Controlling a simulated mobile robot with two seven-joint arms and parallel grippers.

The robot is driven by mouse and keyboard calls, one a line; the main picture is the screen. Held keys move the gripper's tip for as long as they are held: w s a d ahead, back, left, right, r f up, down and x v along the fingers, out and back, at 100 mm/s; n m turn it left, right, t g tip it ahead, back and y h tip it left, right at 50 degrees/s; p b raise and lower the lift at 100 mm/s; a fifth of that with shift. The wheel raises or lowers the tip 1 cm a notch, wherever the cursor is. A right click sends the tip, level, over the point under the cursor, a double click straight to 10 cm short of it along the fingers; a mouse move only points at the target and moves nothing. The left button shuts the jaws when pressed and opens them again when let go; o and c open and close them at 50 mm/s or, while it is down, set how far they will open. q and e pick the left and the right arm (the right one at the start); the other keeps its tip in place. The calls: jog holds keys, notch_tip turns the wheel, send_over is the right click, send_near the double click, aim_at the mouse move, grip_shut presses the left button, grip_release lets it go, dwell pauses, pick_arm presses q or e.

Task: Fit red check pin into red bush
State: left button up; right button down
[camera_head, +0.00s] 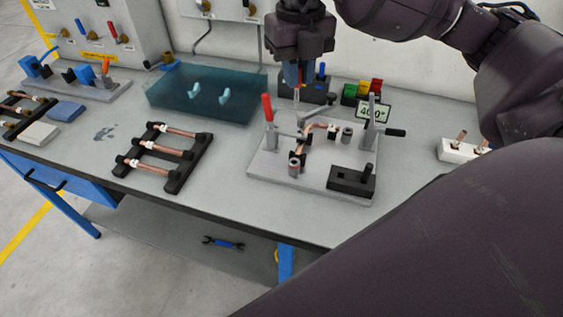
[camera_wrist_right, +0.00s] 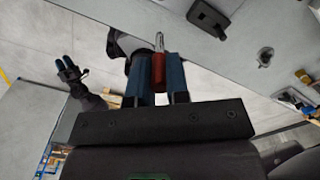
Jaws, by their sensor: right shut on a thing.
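My right gripper (camera_head: 292,84) hangs over the back of the fixture plate (camera_head: 262,168), its blue fingers pointing down. In the right wrist view the blue fingers (camera_wrist_right: 158,85) are shut on the red check pin (camera_wrist_right: 158,70), and its metal tip sticks out beyond them. The pin is hard to make out in the head view. Two grey bushes show on the fixture, one at the front (camera_head: 295,168) and one at the back right (camera_head: 347,136); I cannot tell which is red. A bent copper tube (camera_head: 308,134) lies between them. My left gripper (camera_wrist_right: 68,70) shows small in the wrist view.
A tube rack (camera_head: 172,178) stands left. Bare table separates rack and fixture.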

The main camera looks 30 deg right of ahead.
notch_tip(320, 180, down, 20)
jog(key=shift+s+d+r+b, duration=0.1)
jog(key=shift+s+r+b, duration=0.1)
jog(key=shift+b, duration=0.1)
pick_arm(q)
jog(key=shift+s+d+f, duration=0.15)
jog(key=shift+s+f, duration=0.2)
jog(key=shift+f, duration=0.15)
pick_arm(e)
jog(key=shift+f, duration=0.15)
jog(key=c, duration=1.1)
grip_release()
pick_arm(q)
jog(key=shift+s+f, duration=0.25)
